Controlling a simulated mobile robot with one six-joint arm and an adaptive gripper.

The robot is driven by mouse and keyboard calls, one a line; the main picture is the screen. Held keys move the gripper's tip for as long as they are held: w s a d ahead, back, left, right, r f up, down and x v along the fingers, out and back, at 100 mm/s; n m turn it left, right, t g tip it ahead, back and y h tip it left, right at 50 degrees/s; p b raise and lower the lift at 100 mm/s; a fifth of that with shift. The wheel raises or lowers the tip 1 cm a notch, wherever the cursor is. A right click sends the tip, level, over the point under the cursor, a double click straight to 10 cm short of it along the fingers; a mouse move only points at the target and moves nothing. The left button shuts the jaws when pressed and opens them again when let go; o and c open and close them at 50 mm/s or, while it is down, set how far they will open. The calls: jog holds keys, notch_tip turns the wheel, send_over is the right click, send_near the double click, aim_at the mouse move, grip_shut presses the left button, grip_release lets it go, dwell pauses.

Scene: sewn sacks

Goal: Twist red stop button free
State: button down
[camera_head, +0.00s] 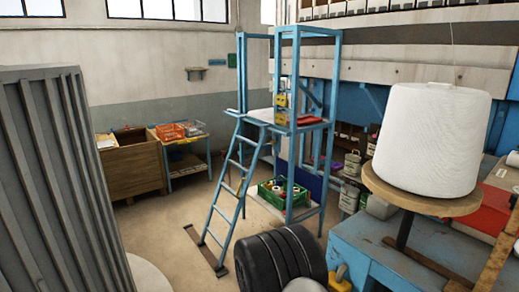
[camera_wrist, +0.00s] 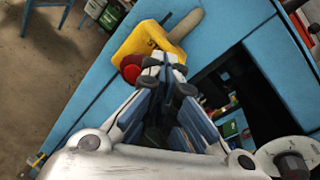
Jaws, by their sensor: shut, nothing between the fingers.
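The red stop button (camera_wrist: 130,68) shows in the wrist view at the lower left of a yellow box (camera_wrist: 143,42) with dark lettering. The box is by the blue table's edge. My gripper (camera_wrist: 164,72) is shut and empty, its fingertips just right of the button and overlapping the lower edge of the box in the picture. I cannot tell whether they touch it. In the head view a yellow part (camera_head: 340,280), probably the same box, shows at the bottom; the button cannot be made out there.
A white thread cone (camera_head: 430,140) stands on a round wooden disc above the blue table (camera_head: 375,245). A tan rounded rod (camera_wrist: 187,24) sticks out behind the yellow box. A blue ladder platform (camera_head: 245,165) and green crate (camera_head: 270,196) stand beyond. Open floor lies left.

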jog(key=shift+s+d+f+b, duration=0.25)
jog(key=shift+f+b, duration=0.2)
jog(key=shift+b, duration=0.15)
jog(key=shift+s+d+f+b, duration=0.1)
jog(key=shift+s+f+b, duration=0.1)
jog(key=shift+f+b, duration=0.3)
jog(key=shift+d+r, duration=0.1)
jog(key=shift+r, duration=0.1)
jog(key=v, duration=0.6)
jog(key=shift+w+a+f, duration=0.2)
jog(key=shift+a+f, duration=0.05)
jog(key=shift+a, duration=0.1)
